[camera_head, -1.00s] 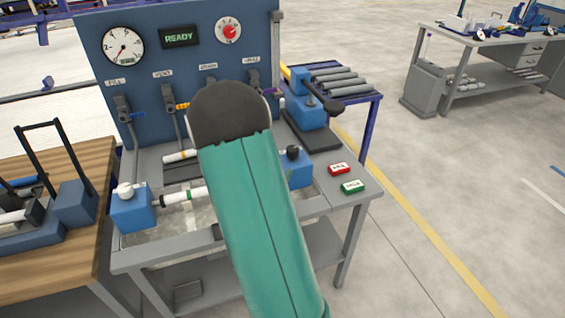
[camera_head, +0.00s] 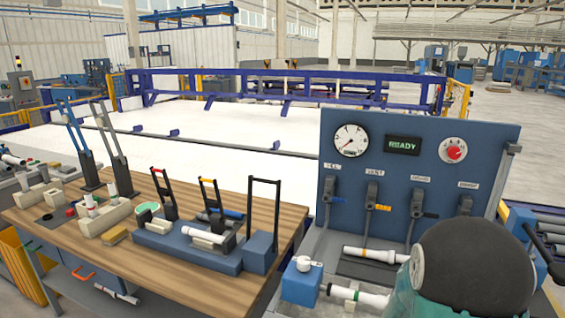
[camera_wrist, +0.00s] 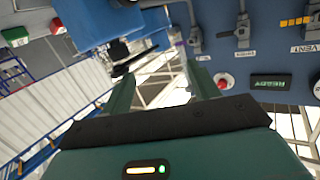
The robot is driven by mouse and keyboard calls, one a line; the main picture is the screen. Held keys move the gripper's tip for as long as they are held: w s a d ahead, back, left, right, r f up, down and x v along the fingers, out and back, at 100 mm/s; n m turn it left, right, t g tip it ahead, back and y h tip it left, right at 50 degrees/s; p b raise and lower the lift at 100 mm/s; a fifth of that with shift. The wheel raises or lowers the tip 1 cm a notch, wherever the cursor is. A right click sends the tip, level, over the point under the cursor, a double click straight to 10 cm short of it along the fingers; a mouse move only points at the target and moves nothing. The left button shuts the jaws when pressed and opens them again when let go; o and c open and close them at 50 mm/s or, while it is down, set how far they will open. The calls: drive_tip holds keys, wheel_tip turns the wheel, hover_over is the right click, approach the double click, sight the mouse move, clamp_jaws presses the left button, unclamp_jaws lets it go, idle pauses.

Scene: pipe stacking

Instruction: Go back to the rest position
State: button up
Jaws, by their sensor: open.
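My gripper (camera_wrist: 162,82) shows in the wrist view with its two green fingers apart and nothing seen between them. It is close to the blue panel of the test bench, which looks upside down there. In the head view only a dark round joint and a green part of my arm show at the lower right; the gripper is hidden. The bench panel (camera_head: 338,205) has a gauge, a READY display (camera_head: 402,145) and several levers. A white pipe with a green band (camera_head: 358,296) lies at a blue clamp (camera_head: 300,282) on the bench.
Another white pipe (camera_head: 375,255) lies below the panel. A wooden table (camera_head: 90,250) on the left holds blue fixtures with upright handles (camera_head: 262,225) and several white pipe parts. The wrist view shows red (camera_wrist: 55,20) and green (camera_wrist: 14,37) buttons. A blue rail fence (camera_head: 290,85) stands behind.

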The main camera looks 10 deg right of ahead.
drive_tip(key=w+a+r+n+t+y, duration=0.2)
drive_tip(key=a+r+n+y, duration=0.3)
drive_tip(key=a, duration=0.6)
drive_tip(key=w+a+r+n+t+y, duration=0.25)
drive_tip(key=a+r+y, duration=0.35)
drive_tip(key=a, duration=0.5)
drive_tip(key=s+a+r+n+g+y, duration=0.1)
drive_tip(key=s+a, duration=0.4)
drive_tip(key=s, duration=0.5)
drive_tip(key=s+a+r+n+g+y, duration=0.2)
drive_tip(key=s+a+n+g, duration=0.3)
drive_tip(key=s, duration=0.5)
drive_tip(key=shift+r+y, duration=0.3)
drive_tip(key=shift+r, duration=0.05)
drive_tip(key=shift+n, duration=0.25)
drive_tip(key=shift+c, duration=0.4)
